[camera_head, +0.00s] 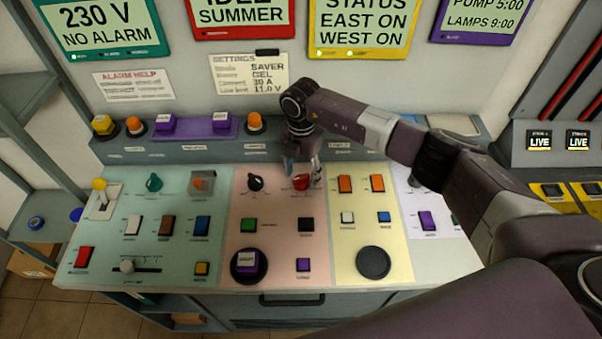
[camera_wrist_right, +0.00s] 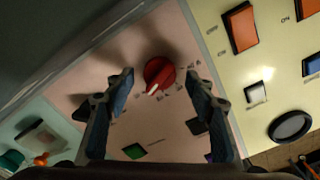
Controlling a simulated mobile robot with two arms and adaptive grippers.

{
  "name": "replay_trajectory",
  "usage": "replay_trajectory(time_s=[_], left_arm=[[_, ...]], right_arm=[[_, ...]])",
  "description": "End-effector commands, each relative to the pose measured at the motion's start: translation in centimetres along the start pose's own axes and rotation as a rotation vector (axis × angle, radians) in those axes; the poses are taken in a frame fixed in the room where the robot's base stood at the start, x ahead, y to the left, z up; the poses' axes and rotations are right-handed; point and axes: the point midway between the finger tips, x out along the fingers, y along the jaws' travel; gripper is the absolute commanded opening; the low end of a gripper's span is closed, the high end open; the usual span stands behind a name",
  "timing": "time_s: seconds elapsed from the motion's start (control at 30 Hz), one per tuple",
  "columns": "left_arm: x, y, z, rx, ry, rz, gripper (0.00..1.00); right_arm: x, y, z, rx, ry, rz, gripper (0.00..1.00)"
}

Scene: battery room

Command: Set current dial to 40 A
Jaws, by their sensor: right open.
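The red dial (camera_head: 301,182) sits on the pink panel section (camera_head: 272,215). In the right wrist view the red dial (camera_wrist_right: 159,73) has a white pointer mark at its lower left, with small scale marks around it that I cannot read. My right gripper (camera_head: 302,172) is over the dial in the head view. In the right wrist view my right gripper (camera_wrist_right: 160,82) is open, with one finger on each side of the dial and apart from it. A black knob (camera_head: 255,183) sits to the left of the red dial. My left gripper is not in view.
Orange rocker switches (camera_head: 345,184) are on the yellow section to the right. A green button (camera_head: 249,225) and a dark button (camera_head: 306,225) lie below the dials. The settings note (camera_head: 249,76) on the wall reads 30 A. The console's raised back ledge (camera_head: 350,150) stands behind.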

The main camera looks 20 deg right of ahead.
Motion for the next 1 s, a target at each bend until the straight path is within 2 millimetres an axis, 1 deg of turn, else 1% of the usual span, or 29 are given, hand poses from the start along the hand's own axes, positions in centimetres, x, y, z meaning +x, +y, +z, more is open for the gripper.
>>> replay_trajectory(time_s=[0.1, 0.2, 0.43, 0.8, 1.0], left_arm=[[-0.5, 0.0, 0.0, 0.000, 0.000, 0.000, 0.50], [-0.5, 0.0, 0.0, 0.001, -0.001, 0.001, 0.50], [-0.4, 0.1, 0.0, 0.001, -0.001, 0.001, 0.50], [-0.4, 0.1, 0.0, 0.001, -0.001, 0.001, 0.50], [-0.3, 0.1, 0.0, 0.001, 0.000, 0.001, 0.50]], right_arm=[[1.0, 0.0, 0.0, -0.001, 0.000, 0.000, 0.50], [1.5, 0.0, -0.1, -0.002, 0.000, 0.001, 0.50], [1.6, 0.0, -0.1, -0.003, 0.000, 0.002, 0.50], [1.5, 0.1, -0.1, -0.002, 0.000, 0.002, 0.09], [1.6, 0.1, 0.0, -0.012, 0.000, 0.002, 0.08]])
